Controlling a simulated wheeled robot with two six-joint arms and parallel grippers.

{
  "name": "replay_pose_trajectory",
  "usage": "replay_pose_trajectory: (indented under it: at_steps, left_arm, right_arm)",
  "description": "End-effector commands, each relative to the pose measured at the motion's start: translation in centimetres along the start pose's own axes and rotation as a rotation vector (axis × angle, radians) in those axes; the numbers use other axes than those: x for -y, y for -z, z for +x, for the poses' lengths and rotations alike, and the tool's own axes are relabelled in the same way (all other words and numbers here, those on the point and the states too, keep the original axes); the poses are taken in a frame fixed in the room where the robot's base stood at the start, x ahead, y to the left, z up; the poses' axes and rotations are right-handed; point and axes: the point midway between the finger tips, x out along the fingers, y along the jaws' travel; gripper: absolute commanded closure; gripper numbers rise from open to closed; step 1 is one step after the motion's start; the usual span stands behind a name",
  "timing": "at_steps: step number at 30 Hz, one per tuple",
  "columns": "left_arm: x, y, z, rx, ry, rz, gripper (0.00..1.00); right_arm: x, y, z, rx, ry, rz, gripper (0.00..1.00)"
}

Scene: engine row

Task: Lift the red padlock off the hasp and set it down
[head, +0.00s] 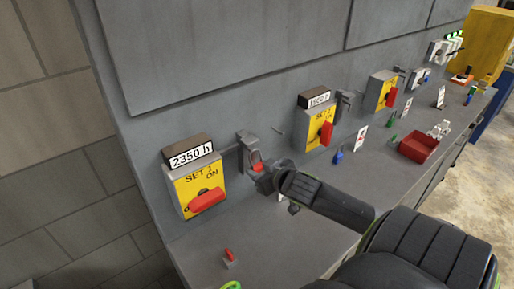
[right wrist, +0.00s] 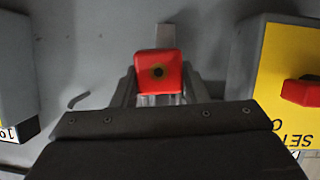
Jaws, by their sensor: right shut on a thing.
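In the head view the padlock (head: 257,167) shows as a small red patch at the grey hasp (head: 248,149), beside the SET 1 switch box. My right gripper (head: 264,182) reaches it from the right and is shut on it. Whether the shackle is still through the hasp I cannot tell. My left gripper is not in view.
The yellow SET 1 box (head: 199,187) with a red handle is left of the hasp; another yellow box (head: 319,128) is to the right. A small red-topped item (head: 229,257) stands on the grey ledge (head: 290,250). A red bin (head: 418,147) is farther right.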

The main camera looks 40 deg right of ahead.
Motion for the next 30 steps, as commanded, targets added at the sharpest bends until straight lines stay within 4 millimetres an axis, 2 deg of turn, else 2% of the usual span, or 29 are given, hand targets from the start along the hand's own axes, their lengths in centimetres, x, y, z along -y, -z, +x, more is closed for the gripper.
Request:
replay_pose_trajectory:
  at_steps: [21,30]
  left_arm:
    - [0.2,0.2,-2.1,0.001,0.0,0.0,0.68]
    - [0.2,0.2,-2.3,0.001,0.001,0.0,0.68]
  right_arm:
    - [0.0,-1.0,-2.8,0.001,0.001,0.0,0.86]
    - [0.0,-1.2,-3.2,-0.001,0.001,0.0,0.86]
